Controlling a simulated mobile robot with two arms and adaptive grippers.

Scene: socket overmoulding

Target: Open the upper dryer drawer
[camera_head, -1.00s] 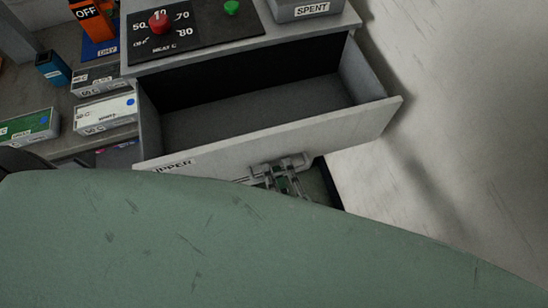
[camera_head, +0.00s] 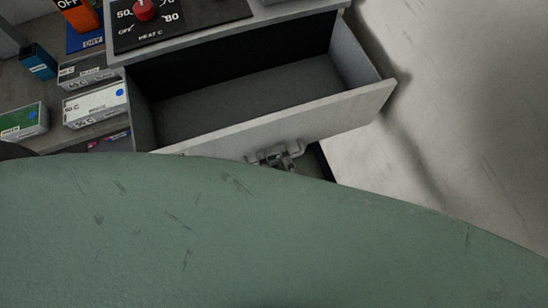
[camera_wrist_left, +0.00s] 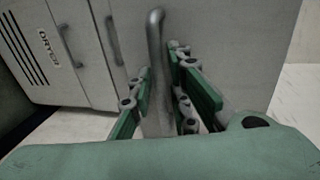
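The upper dryer drawer (camera_head: 350,108) stands pulled out in the head view, its empty inside showing. Its grey front panel tilts across the picture. The drawer's bar handle (camera_wrist_left: 155,45) shows upright in the left wrist view. My left gripper (camera_wrist_left: 162,75) has one green-padded finger on each side of this bar and looks shut on it. In the head view the left gripper (camera_head: 283,160) is at the handle, partly hidden behind my green body part. My right gripper is in neither view.
The dryer top carries a red knob (camera_head: 145,9) on a black dial panel. Labelled boxes (camera_head: 96,104), a green box (camera_head: 24,121) and a blue container (camera_head: 38,62) stand to the left. Bare pale floor (camera_head: 450,100) lies to the right.

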